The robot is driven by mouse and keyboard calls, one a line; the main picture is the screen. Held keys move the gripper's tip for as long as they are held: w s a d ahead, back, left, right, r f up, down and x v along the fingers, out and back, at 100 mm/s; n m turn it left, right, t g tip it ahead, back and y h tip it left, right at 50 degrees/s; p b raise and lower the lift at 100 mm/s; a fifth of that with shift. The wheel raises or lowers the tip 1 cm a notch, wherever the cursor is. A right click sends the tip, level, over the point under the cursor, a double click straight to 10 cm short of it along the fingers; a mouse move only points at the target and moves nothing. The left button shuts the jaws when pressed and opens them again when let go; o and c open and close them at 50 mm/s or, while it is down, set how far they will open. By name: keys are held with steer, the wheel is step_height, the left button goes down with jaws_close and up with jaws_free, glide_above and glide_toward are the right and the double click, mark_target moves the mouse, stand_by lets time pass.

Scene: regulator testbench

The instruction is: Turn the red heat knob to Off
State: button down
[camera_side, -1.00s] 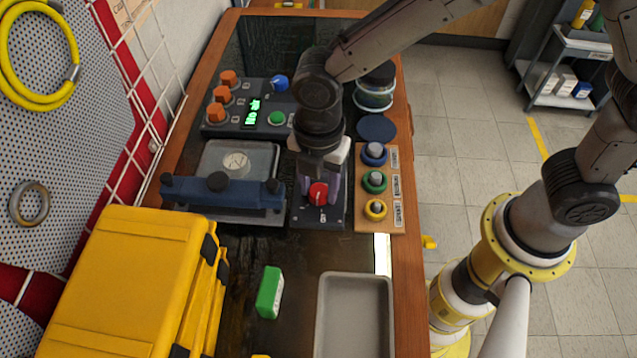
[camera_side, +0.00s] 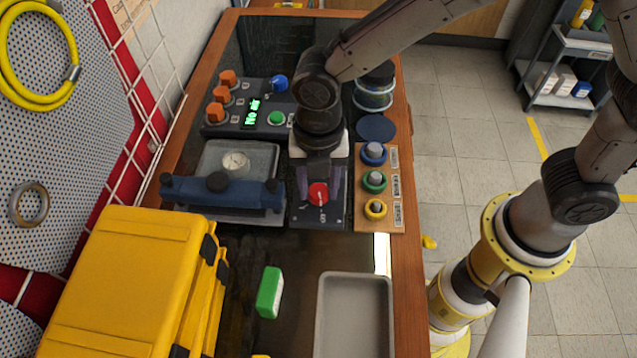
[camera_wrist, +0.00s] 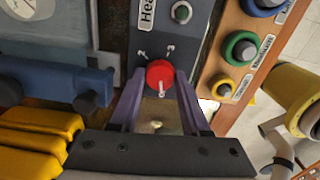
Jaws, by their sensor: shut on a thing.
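The red heat knob (camera_side: 318,193) sits on the dark panel (camera_side: 333,215) in the middle of the bench. Its white pointer line shows on its face; in the wrist view the red knob (camera_wrist: 159,73) has the line pointing down toward the gripper base. My gripper (camera_side: 318,188) is shut on the knob, with a purple finger on each side. The wrist view shows the gripper's fingers (camera_wrist: 160,80) reaching to the knob's sides. The small position marks around the knob are partly hidden or too small to read.
A board with blue, green and yellow ringed knobs (camera_side: 375,182) stands close on the right. A blue-barred fixture (camera_side: 220,190) with a round gauge is close on the left. A green block (camera_side: 270,292), grey tray (camera_side: 322,315) and yellow case (camera_side: 120,280) lie in front.

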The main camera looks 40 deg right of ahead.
mark_target(318, 191)
steer(key=shift+r, duration=0.15)
steer(key=shift+c, duration=1.9)
jaws_free()
step_height(318, 191, up, 14)
